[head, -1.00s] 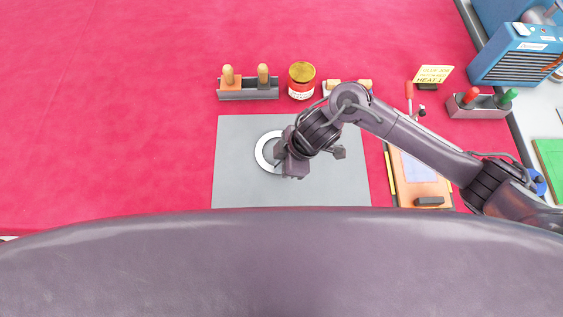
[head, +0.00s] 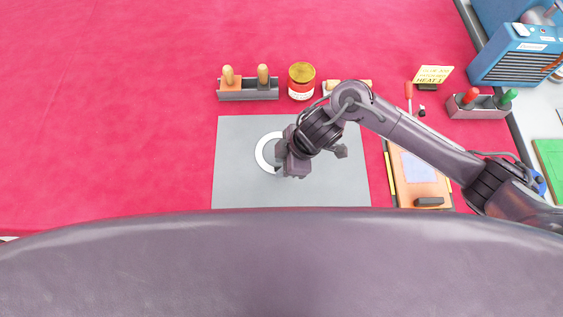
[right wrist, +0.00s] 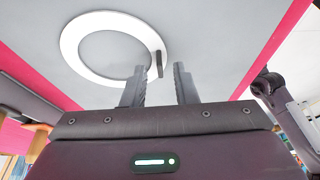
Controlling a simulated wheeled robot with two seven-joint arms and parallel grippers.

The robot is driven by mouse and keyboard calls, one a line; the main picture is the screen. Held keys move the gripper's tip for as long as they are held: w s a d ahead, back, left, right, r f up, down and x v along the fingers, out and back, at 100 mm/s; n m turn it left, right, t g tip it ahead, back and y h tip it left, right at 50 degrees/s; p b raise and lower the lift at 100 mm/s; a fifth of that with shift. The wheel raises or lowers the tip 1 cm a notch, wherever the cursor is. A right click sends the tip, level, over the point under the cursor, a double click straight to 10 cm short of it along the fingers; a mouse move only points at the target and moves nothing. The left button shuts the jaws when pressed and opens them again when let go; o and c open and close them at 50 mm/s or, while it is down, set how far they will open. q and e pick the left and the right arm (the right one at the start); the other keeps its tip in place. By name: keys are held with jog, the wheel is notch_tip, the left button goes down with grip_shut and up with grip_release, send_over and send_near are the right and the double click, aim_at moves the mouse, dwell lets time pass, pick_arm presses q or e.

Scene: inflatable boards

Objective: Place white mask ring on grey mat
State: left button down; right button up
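The white mask ring (head: 263,153) lies on the grey mat (head: 235,185), left of the mat's middle. In the right wrist view the ring (right wrist: 75,50) looks flat on the mat (right wrist: 215,40), with a small dark upright tab (right wrist: 158,64) at its edge. My right gripper (head: 282,159) is over the ring's right side and hides part of it in the head view. In the right wrist view its two fingers (right wrist: 159,72) are apart, with the tab showing in the gap between their tips. My left gripper is not in view.
Behind the mat stand a holder with wooden-handled tools (head: 248,93), a red jar (head: 301,80) and a small block (head: 355,84). An orange board (head: 420,185) lies to the right, under my right arm. The red table (head: 110,120) is clear on the left.

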jog(key=p+v, duration=0.1)
jog(key=v, duration=1)
jog(key=shift+d, duration=0.1)
